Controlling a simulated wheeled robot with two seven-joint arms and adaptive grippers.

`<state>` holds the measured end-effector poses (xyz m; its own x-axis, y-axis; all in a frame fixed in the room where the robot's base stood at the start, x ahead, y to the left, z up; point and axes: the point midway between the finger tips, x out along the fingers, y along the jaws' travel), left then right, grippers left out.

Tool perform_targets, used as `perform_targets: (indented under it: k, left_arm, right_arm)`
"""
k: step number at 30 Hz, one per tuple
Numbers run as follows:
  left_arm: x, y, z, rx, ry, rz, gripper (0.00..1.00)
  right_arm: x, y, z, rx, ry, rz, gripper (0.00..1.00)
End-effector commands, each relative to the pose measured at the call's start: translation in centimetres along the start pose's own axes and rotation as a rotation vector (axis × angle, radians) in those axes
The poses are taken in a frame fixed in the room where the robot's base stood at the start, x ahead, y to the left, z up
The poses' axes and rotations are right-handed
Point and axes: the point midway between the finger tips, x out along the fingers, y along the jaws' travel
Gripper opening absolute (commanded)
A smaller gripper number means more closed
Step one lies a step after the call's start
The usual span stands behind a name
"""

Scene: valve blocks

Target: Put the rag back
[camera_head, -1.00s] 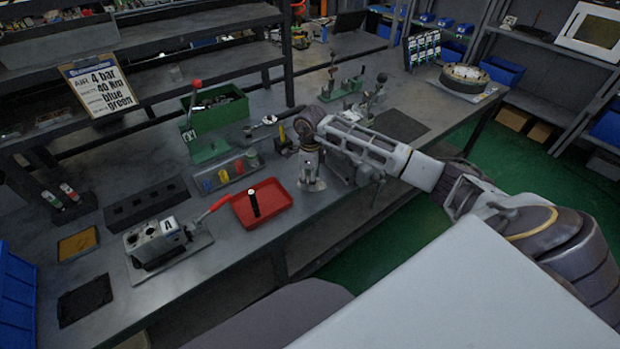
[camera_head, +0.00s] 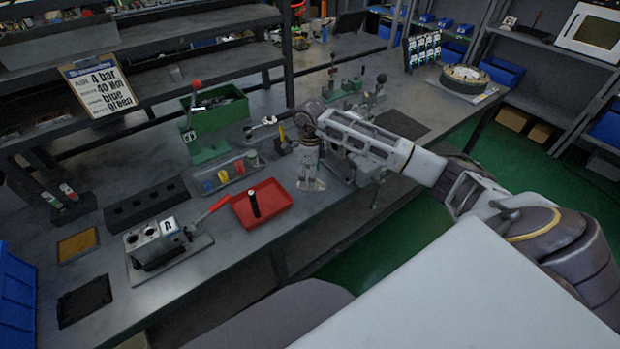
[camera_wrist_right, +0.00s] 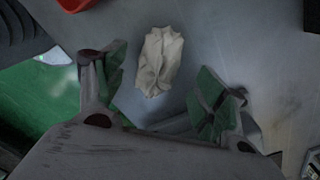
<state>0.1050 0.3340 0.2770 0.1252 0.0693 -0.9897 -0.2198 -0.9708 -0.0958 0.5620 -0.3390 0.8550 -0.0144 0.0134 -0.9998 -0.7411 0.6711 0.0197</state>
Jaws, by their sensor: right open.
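The rag is a crumpled whitish cloth (camera_wrist_right: 160,61) lying on the grey bench top in the right wrist view. My right gripper (camera_wrist_right: 163,78) is open, with its green-padded fingers on either side of the rag, the rag lying mostly ahead of the fingertips. I see clear gaps between the rag and both fingers. In the head view my right gripper (camera_head: 312,183) points down at the bench's front part, just right of the red tray (camera_head: 277,194). There I cannot tell the rag apart from the gripper. My left gripper is not in view.
The red tray holds an upright black object (camera_head: 254,204). A valve block marked A (camera_head: 155,240) with a red lever stands to its left. The bench's front edge is close to my right gripper.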

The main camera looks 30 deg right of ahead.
Motion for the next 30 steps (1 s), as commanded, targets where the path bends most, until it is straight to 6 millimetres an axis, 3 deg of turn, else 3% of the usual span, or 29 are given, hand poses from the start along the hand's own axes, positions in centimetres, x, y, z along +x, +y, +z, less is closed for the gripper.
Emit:
perform_targets:
  k: [18,30]
  left_arm:
    - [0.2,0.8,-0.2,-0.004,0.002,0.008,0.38]
    - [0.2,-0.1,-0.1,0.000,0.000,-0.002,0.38]
  right_arm:
    - [-8.6,0.0,0.0,0.000,0.000,-0.001,0.71]
    - [-9.8,0.0,0.0,0.000,0.001,0.000,0.71]
